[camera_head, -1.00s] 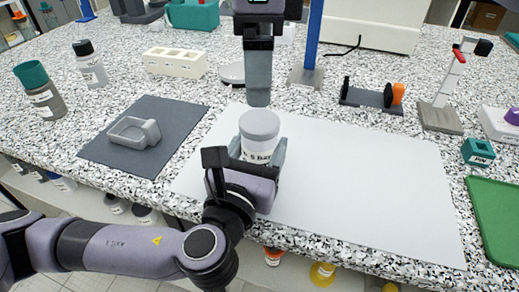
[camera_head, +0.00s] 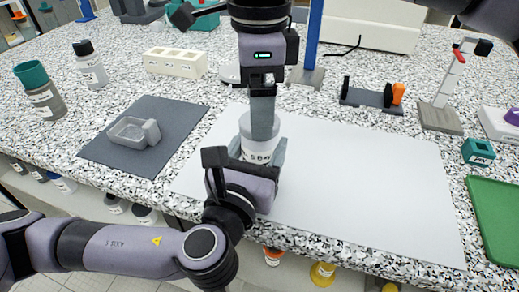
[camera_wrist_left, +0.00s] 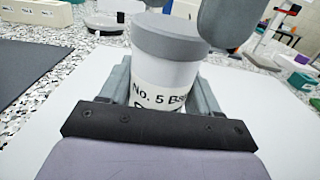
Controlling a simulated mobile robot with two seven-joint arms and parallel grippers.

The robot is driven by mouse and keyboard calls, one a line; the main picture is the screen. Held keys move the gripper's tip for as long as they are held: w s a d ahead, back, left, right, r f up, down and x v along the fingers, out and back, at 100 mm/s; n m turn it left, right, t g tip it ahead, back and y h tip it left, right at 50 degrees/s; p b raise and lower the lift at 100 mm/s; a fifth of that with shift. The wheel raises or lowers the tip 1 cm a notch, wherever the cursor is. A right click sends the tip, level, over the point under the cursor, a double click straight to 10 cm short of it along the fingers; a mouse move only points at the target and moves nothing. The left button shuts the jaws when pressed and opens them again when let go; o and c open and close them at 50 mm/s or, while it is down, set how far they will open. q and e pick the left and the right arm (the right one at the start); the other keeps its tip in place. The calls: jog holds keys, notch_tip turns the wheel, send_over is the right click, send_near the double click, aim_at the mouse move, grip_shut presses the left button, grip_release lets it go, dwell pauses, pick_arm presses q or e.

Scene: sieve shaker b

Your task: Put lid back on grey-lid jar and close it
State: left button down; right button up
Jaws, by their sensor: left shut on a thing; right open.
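The white jar (camera_head: 258,152) with its "No. 5" label stands upright near the left part of the white mat. It also shows in the left wrist view (camera_wrist_left: 160,75). Its grey lid (camera_wrist_left: 165,33) sits on top of the jar and looks level; I cannot tell how tightly it is seated. My left gripper (camera_head: 257,160) is shut on the jar body, one finger on each side. My right gripper (camera_head: 264,122) points down from above at the lid, open. One of its fingers hides part of the lid in the head view; its fingertips show beside and behind the lid in the left wrist view.
The white mat (camera_head: 370,190) is clear to the right of the jar. A dark mat (camera_head: 180,125) with a grey open holder (camera_head: 133,131) lies to the left. A green tray (camera_head: 495,215) is at the right edge. A pale block with holes (camera_head: 175,63) stands behind.

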jog(key=shift+f, duration=1.25)
jog(key=c, duration=1.1)
jog(key=o, duration=1.3)
jog(key=shift+c, duration=0.2)
notch_tip(320, 180, up, 12)
